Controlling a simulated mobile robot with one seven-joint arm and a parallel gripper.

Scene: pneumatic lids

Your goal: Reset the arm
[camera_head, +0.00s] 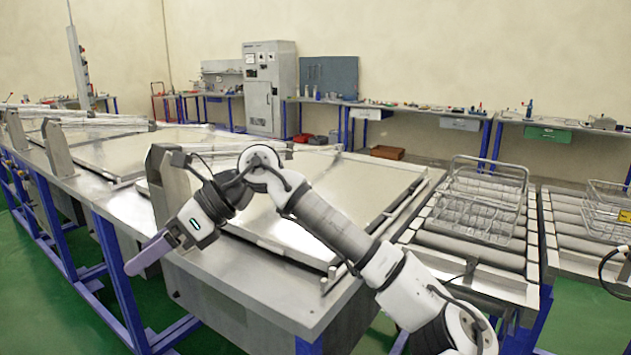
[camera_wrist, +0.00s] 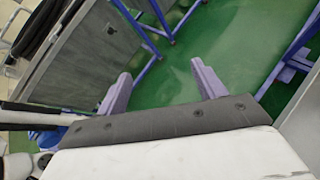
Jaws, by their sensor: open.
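My arm reaches up from the lower right of the head view, bends at the elbow and points down to the left. My gripper (camera_head: 135,268) hangs at the near left corner of the metal workbench (camera_head: 270,297), beside its edge and over the green floor. In the wrist view my gripper (camera_wrist: 165,75) shows two purple fingers spread apart with nothing between them. Green floor and blue table legs show beyond the fingers.
Flat metal lids (camera_head: 350,185) lie along the bench. A roller conveyor (camera_head: 470,255) with a wire basket (camera_head: 485,205) stands at the right, and another basket (camera_head: 607,212) is farther right. A grey cabinet (camera_head: 268,90) stands at the back wall. The floor at the lower left is partly open.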

